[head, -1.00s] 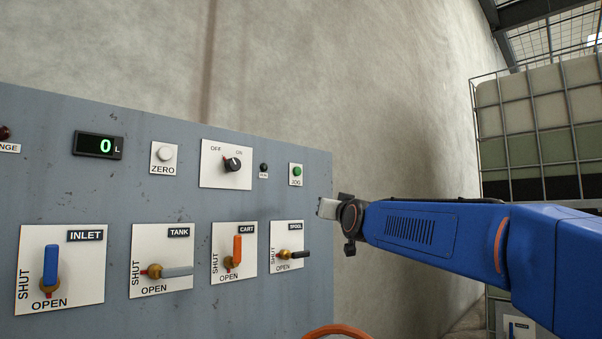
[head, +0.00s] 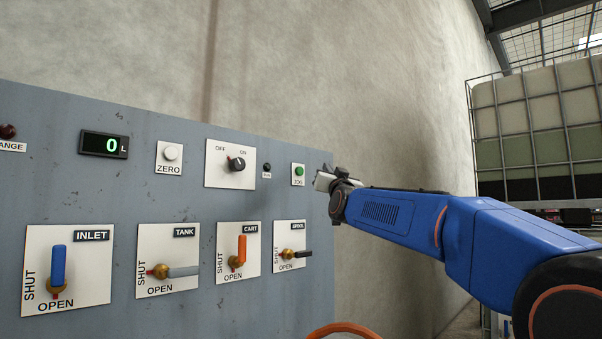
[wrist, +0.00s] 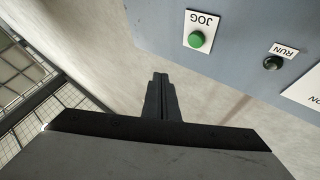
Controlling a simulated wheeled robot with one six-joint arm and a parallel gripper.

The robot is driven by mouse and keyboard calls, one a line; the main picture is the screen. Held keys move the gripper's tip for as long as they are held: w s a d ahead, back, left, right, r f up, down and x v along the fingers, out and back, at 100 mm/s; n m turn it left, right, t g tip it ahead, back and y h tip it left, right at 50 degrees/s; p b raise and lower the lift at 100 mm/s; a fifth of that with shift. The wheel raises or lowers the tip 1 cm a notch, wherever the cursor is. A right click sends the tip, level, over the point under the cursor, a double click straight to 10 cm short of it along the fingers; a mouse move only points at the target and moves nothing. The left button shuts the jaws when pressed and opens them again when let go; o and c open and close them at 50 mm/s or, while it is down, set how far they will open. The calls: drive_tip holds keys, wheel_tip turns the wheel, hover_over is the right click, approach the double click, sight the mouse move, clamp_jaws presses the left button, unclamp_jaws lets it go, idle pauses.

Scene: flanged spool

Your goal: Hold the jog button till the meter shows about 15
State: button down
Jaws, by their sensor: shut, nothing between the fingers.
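The green JOG button (head: 299,171) sits on a white plate at the upper right of the grey panel. It also shows in the wrist view (wrist: 197,39), beyond the fingertips. The meter (head: 104,145) is a dark display at the upper left and reads 0 L. My gripper (head: 319,180) is shut and empty, just right of the JOG button in the head view. In the wrist view its closed fingers (wrist: 160,78) point toward the panel's edge, apart from the button.
Beside JOG are a dark RUN lamp (head: 267,167), an OFF/ON knob (head: 236,164) and a white ZERO button (head: 171,154). Below are INLET, TANK, CART and SPOOL (head: 293,253) valve handles. A caged tank (head: 530,130) stands at right.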

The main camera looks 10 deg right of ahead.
approach(303, 168)
drive_tip(key=shift+w+d+r, duration=0.25)
drive_tip(key=shift+w+r, duration=0.2)
drive_tip(key=shift+w, duration=0.2)
drive_tip(key=shift+w+d+r, duration=0.2)
drive_tip(key=shift+w+r, duration=0.2)
drive_tip(key=shift+w, duration=0.2)
drive_tip(key=shift+w+d+r, duration=0.25)
drive_tip(key=shift+w+r, duration=0.2)
drive_tip(key=shift+w, duration=0.2)
drive_tip(key=shift+w+a, duration=0.1)
drive_tip(key=shift+w, duration=0.05)
idle(0.7)
drive_tip(key=shift+w+a, duration=0.15)
drive_tip(key=shift+w, duration=0.05)
drive_tip(key=shift+w+a, duration=0.3)
drive_tip(key=shift+w, duration=0.1)
idle(4.3)
